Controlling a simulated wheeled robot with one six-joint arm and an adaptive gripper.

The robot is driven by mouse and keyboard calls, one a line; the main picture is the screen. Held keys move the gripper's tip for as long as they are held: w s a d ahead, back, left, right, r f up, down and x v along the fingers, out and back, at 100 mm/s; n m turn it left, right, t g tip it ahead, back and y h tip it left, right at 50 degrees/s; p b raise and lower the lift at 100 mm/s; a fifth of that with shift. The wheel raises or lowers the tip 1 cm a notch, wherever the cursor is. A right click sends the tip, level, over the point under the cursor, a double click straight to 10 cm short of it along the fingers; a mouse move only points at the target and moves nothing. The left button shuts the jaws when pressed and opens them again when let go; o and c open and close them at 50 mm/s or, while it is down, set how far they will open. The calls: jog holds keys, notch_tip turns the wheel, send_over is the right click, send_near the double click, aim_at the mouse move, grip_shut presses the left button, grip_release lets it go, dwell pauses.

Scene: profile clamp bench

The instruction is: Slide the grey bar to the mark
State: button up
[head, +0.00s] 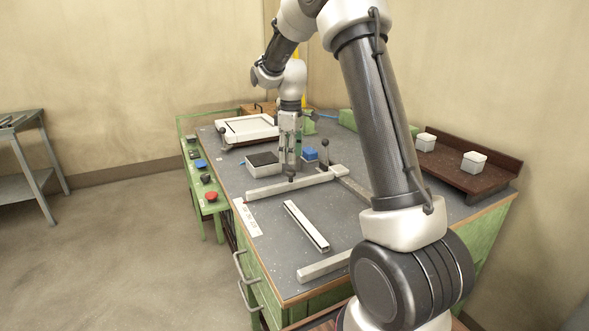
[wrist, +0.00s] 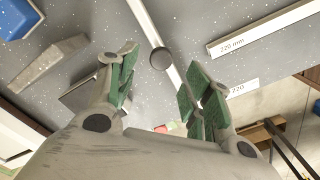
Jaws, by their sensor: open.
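A loose straight bar (head: 306,226), pale grey with a dark strip along its top, lies on the grey bench top and seems to be the grey bar. In the wrist view, a bar (wrist: 265,28) marked "220 mm" lies at the upper right. My gripper (head: 291,178) points down over a long pale rail (head: 262,190), behind the loose bar and apart from it. In the wrist view my gripper (wrist: 158,85) has its green-padded fingers spread, with nothing held. A white label (head: 247,218) lies at the bench's left edge; "220" shows there in the wrist view (wrist: 240,86). No other mark is clear.
Another pale rail (head: 325,265) lies at the front. A dark-filled box (head: 263,163) and a blue block (head: 310,154) stand behind. The bench top around the loose bar is clear.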

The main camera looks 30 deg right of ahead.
aim_at(291, 171)
notch_tip(291, 171, down, 6)
dwell(0.4)
jog(key=shift+a, duration=0.1)
grip_shut()
